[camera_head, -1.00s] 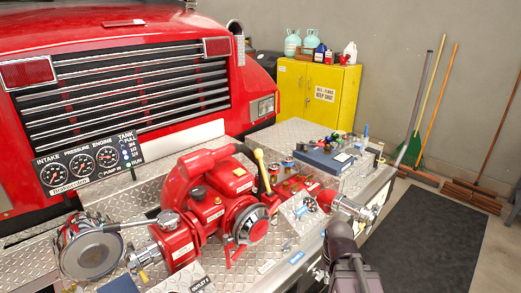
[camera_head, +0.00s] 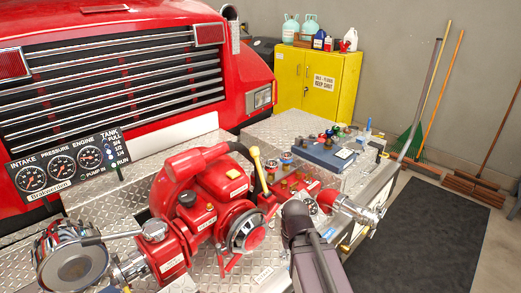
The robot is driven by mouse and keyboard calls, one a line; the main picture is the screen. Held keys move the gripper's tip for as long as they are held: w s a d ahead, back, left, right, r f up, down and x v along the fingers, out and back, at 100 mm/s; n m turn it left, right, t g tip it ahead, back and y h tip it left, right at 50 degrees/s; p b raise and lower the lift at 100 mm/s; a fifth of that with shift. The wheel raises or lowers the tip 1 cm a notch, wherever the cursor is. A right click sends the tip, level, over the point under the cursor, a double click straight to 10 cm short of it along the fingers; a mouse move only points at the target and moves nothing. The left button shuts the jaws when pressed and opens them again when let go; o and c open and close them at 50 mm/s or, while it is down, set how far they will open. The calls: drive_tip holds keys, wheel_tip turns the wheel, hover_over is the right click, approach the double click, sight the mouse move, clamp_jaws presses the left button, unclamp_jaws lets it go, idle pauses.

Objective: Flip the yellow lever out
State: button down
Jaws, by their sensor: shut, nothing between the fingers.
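The yellow lever (camera_head: 257,163) stands upright, tilted slightly left, on the red pump (camera_head: 205,205) that sits on the diamond-plate bumper. It has a rounded yellow top, and its lower end meets red fittings beside the pump's round outlet. My dark arm rises from the bottom of the view, to the right of the pump and nearer the camera than the lever. There is a gap in the picture between arm and lever. I cannot make out gripper fingers on the arm. No contact with the lever shows.
A silver-capped hose fitting (camera_head: 72,258) is at the left and a chrome outlet (camera_head: 359,211) at the right. A gauge panel (camera_head: 68,167) stands behind the pump. A blue box (camera_head: 325,153) sits on the bumper (camera_head: 283,133). A dark floor mat (camera_head: 420,240) lies right.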

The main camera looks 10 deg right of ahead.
drive_tip(key=shift+a, duration=0.35)
drive_tip(key=w+r+m+t+y, duration=0.1)
drive_tip(key=w+r+t, duration=0.1)
drive_tip(key=w, duration=0.5)
drive_tip(key=w+a+r+m+t+y+p, duration=0.1)
drive_tip(key=w+r+m+t+y, duration=0.1)
drive_tip(key=w, duration=0.5)
drive_tip(key=w+r+m+t+y+p, duration=0.1)
drive_tip(key=w+r+m+t, duration=0.1)
drive_tip(key=w, duration=0.5)
drive_tip(key=shift+a+r+t, duration=0.3)
drive_tip(key=shift+r+t, duration=0.1)
drive_tip(key=shift+r, duration=0.1)
drive_tip(key=w+d+r+m+t+p, duration=0.1)
drive_tip(key=w+d+r+m+t, duration=0.2)
drive_tip(key=w, duration=0.3)
drive_tip(key=w+d+r+m+t+p, duration=0.1)
drive_tip(key=w+d+r+m+t, duration=0.2)
drive_tip(key=w+d+r+m, duration=0.1)
drive_tip(key=w+r+m, duration=0.1)
drive_tip(key=w+r, duration=0.1)
drive_tip(key=w, duration=0.1)
drive_tip(key=shift+w+r+t, duration=0.2)
drive_tip(key=shift+w+t, duration=0.05)
drive_tip(key=shift+t, duration=0.05)
